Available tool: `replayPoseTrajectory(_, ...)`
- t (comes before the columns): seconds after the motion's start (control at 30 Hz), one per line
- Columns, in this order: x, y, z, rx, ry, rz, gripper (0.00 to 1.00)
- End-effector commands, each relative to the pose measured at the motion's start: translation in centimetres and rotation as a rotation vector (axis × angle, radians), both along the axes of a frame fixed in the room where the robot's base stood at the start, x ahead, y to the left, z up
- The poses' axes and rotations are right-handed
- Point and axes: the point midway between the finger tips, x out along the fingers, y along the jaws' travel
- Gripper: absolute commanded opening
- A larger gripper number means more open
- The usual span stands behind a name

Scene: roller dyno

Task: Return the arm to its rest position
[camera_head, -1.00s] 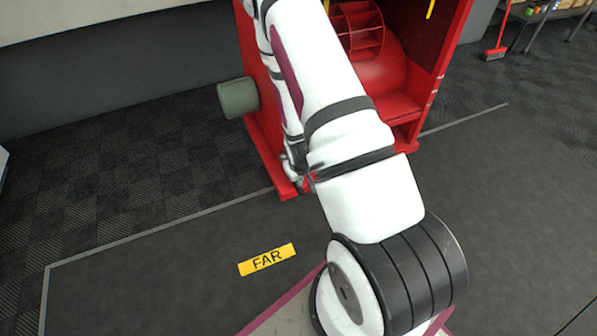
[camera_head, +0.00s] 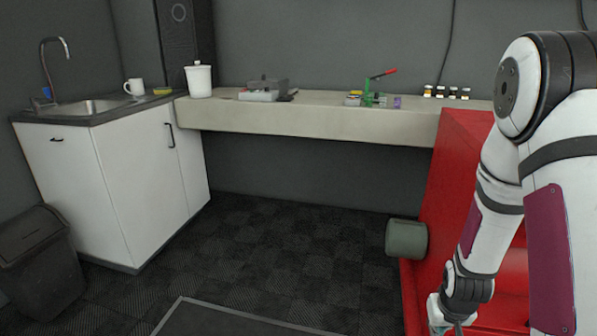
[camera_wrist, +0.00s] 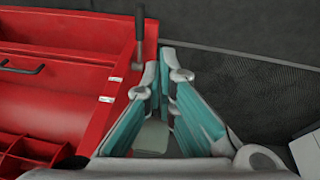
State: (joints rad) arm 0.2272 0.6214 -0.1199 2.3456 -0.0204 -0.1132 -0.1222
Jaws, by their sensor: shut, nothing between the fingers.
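My arm (camera_head: 560,150) stands at the right of the head view, bent at a high elbow with its forearm hanging down. My gripper (camera_wrist: 165,52) is shut and empty; its teal-lined fingers meet at the tips in the wrist view. In the head view only part of it shows at the bottom edge. It is beside the red machine (camera_head: 462,160), which also fills the left of the wrist view (camera_wrist: 60,100). I cannot tell from these views whether they touch. A grey-green cylinder (camera_head: 406,238) sticks out of the machine's side, left of my forearm.
A long bench (camera_head: 310,122) along the wall holds a white canister (camera_head: 199,80), a grey toolbox and small bottles. A white sink cabinet (camera_head: 130,185) and dark bin (camera_head: 40,262) stand left. A dark-handled lever (camera_wrist: 138,40) rises near my fingers. Middle floor is clear.

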Motion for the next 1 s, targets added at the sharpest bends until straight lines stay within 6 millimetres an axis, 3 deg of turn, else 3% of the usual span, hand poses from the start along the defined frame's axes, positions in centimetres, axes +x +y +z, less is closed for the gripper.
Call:
replayPoseTrajectory(0.03, 0.0, 0.9, 2.3, 0.010, -0.002, 0.004, 0.00)
replayPoseTrajectory(0.27, -2.3, 4.9, 10.3, 0.062, 0.035, 0.026, 0.00)
replayPoseTrajectory(0.5, -7.2, 8.8, 17.7, 0.105, 0.080, 0.061, 0.00)
replayPoseTrajectory(0.8, -15.9, 12.8, 24.7, 0.134, 0.144, 0.110, 0.00)
replayPoseTrajectory(1.0, -22.0, 14.4, 27.3, 0.140, 0.186, 0.138, 0.00)
